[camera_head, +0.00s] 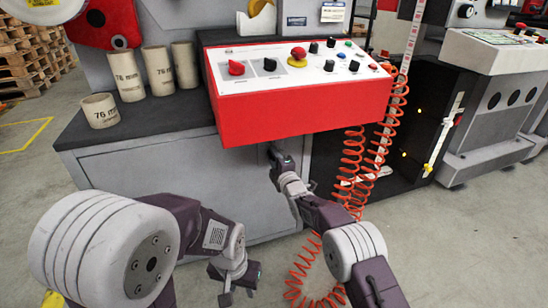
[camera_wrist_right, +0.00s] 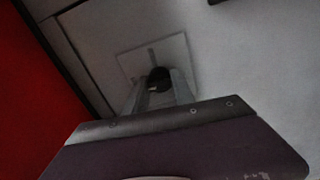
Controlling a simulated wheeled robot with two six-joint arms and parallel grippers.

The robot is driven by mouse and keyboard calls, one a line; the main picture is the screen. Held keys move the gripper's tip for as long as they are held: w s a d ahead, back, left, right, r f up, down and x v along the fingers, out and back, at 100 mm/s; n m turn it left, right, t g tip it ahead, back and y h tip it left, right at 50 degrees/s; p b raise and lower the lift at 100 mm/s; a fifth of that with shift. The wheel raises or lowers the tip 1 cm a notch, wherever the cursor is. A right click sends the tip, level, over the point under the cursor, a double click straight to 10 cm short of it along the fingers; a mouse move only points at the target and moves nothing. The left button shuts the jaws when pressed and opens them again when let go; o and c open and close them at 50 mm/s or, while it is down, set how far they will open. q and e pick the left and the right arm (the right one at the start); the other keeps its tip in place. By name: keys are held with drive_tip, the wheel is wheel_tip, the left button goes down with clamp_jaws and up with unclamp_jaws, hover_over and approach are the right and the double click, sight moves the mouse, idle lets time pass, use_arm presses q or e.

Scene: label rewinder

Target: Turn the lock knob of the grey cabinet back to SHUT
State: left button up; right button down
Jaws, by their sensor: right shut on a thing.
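The grey cabinet (camera_head: 130,178) stands under the dark worktop, below the red control box. In the right wrist view its lock knob (camera_wrist_right: 158,76) is a small black knob on a square light plate (camera_wrist_right: 174,52) with a grey mark on it. My right gripper (camera_wrist_right: 160,92) is shut on the knob, with a finger on each side of it. In the head view my right gripper (camera_head: 276,152) reaches under the control box, and the knob is hidden there. The knob's exact angle and any lettering are too dark to read. My left gripper (camera_head: 239,292) is open and empty, low in front of the cabinet.
The red control box (camera_head: 300,112) with several knobs overhangs my right gripper. A coiled orange hose (camera_head: 350,165) hangs just right of my right arm. Several cardboard cores (camera_head: 127,75) stand on the worktop (camera_head: 90,130).

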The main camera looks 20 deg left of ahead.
drive_tip(key=shift+n, duration=0.6)
drive_tip(key=c, duration=1.1)
unclamp_jaws()
drive_tip(key=shift+o, duration=0.2)
drive_tip(key=shift+s, duration=0.1)
drive_tip(key=v, duration=0.9)
drive_tip(key=shift+b, duration=0.35)
